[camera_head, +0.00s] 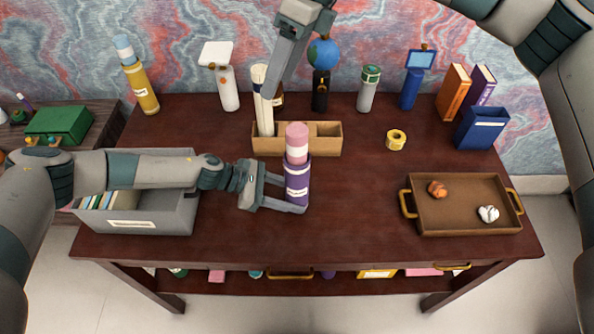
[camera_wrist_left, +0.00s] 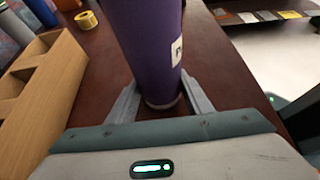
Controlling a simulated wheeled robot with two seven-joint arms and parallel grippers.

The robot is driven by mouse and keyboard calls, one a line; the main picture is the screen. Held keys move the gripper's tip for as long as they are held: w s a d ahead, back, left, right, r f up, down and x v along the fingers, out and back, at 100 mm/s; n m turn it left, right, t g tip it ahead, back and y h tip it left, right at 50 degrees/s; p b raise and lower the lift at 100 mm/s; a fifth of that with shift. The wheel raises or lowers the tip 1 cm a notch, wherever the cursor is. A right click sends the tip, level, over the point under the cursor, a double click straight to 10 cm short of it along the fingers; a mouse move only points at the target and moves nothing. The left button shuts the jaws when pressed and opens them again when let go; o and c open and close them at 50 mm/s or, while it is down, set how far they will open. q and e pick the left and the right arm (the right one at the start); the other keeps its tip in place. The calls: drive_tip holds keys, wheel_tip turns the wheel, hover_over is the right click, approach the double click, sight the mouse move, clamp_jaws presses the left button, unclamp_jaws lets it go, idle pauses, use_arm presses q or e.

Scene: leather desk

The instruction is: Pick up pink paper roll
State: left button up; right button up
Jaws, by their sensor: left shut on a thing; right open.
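A pink paper roll (camera_head: 297,133) with a white band stands upright, its upper part sticking out of a purple cylinder (camera_head: 297,185) with a white label. The roll's lower part is hidden. My left gripper (camera_head: 288,195) is shut around the lower part of the purple cylinder. In the left wrist view the purple cylinder (camera_wrist_left: 150,45) stands between the two fingers, near the dark desk top; the pink roll is out of that view. My right gripper (camera_head: 280,75) is open, high at the back, beside the cream rolls (camera_head: 264,105); it is not on the pink roll.
A wooden divided box (camera_head: 325,140) stands just behind the purple cylinder. A grey bin (camera_head: 165,215) with files lies under my left arm. A brown tray (camera_head: 460,222) with two crumpled balls is at the right. Yellow tape (camera_head: 396,140) lies behind it. The desk's front middle is clear.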

sight(297, 130)
drive_tip(key=s+d+f+h, duration=0.1)
drive_tip(key=h, duration=0.1)
drive_tip(key=s+d+f+n+t+h, duration=0.1)
drive_tip(key=d+h, duration=0.1)
drive_tip(key=shift+s+f+n, duration=0.3)
drive_tip(key=shift+f, duration=0.05)
drive_tip(key=shift+f, duration=0.1)
drive_tip(key=shift+f, duration=3.3)
drive_tip(key=shift+f, duration=0.1)
drive_tip(key=shift+w+a+f, duration=0.1)
drive_tip(key=shift+f, duration=2.4)
clamp_jaws()
